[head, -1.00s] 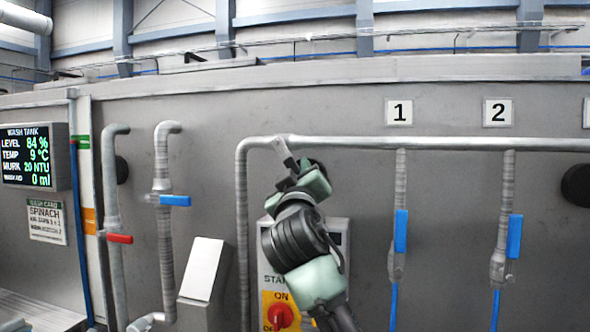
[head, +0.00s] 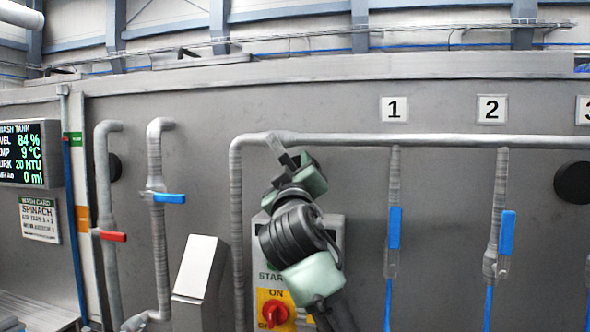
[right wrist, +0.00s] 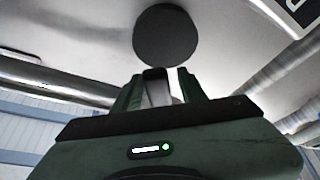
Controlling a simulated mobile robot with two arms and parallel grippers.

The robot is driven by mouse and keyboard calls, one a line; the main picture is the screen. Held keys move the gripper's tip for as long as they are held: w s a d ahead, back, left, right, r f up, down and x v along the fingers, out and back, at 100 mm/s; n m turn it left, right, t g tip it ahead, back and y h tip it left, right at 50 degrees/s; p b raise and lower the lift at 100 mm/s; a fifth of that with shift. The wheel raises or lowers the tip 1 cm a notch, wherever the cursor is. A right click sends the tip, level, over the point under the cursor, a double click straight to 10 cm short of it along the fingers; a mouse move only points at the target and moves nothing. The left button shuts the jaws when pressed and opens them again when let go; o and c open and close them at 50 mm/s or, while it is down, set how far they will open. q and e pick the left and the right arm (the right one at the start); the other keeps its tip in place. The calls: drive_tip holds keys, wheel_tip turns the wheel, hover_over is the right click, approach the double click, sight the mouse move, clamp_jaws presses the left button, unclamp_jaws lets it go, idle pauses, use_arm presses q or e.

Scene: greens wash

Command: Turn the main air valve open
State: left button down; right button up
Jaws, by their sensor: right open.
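A horizontal grey air pipe (head: 440,141) runs along the wall and bends down at its left end. My right gripper (head: 283,152) is open in front of its left end, tilted up and left. A grey piece at its tip overlaps the pipe; I cannot tell whether they touch. In the right wrist view the open gripper (right wrist: 160,88) points toward a dark round disc (right wrist: 165,35), with something grey between the fingers. No valve labelled main air shows; my gripper and arm may hide it. My left gripper is not in view.
Blue-handled taps 1 (head: 394,228) and 2 (head: 507,233) hang below the pipe. Further left are a blue-handled valve (head: 169,198) and a red-handled one (head: 113,236). A control box with a red ON switch (head: 275,313) is partly behind my arm.

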drive_tip(key=b+v, duration=0.3)
drive_tip(key=v, duration=0.4)
drive_tip(key=shift+s, duration=0.25)
drive_tip(key=shift+f, duration=0.15)
drive_tip(key=shift+c, duration=0.3)
